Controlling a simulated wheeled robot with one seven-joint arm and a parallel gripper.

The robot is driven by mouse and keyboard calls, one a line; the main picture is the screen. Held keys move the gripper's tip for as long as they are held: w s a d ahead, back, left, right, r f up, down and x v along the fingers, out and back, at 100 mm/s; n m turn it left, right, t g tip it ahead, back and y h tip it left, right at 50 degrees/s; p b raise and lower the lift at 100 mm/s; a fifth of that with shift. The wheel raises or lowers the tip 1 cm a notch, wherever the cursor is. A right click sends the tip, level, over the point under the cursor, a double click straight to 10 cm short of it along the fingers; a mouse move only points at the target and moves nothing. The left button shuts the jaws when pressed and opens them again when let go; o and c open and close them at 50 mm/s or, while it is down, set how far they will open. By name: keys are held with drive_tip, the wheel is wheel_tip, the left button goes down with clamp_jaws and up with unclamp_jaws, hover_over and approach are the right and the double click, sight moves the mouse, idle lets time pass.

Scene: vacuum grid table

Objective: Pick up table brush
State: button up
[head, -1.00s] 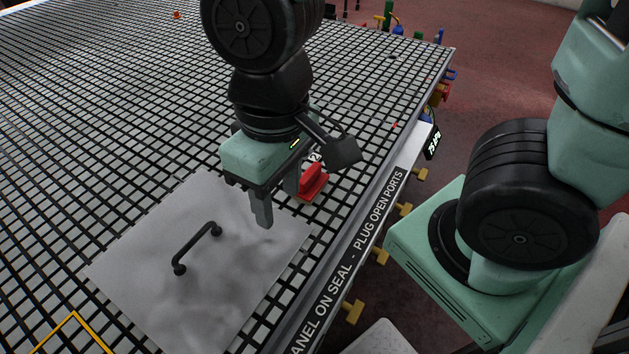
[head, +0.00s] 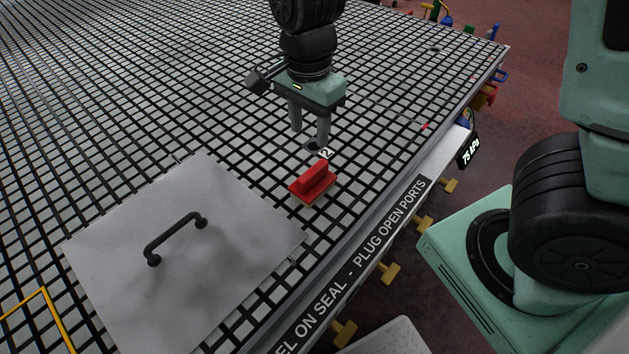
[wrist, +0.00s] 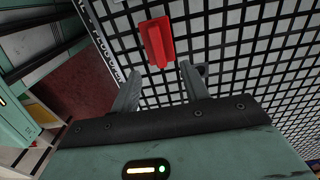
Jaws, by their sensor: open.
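The table brush appears to be the red block with a raised red grip (head: 313,183), lying on the grid table near its right edge. It also shows in the wrist view (wrist: 157,42), beyond and between the fingertips. My gripper (head: 310,138) is open, fingers pointing down, above the grid just behind the brush in the head view. The fingers in the wrist view (wrist: 158,76) are apart with nothing between them. Bristles are not visible.
A grey panel with a black handle (head: 92,247) lies left of the brush on the grid table (head: 130,90). Yellow valves (head: 388,272) line the table's side.

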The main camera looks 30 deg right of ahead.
sight(313, 170)
wheel_tip(313, 170, down, 7)
drive_tip(key=shift+r, duration=0.15)
drive_tip(key=shift+s+d+f, duration=0.1)
drive_tip(key=shift+d+f, duration=0.05)
drive_tip(key=shift+f, duration=1.2)
drive_tip(key=shift+s+d+f, duration=0.1)
drive_tip(key=shift+f, duration=1.25)
clamp_jaws()
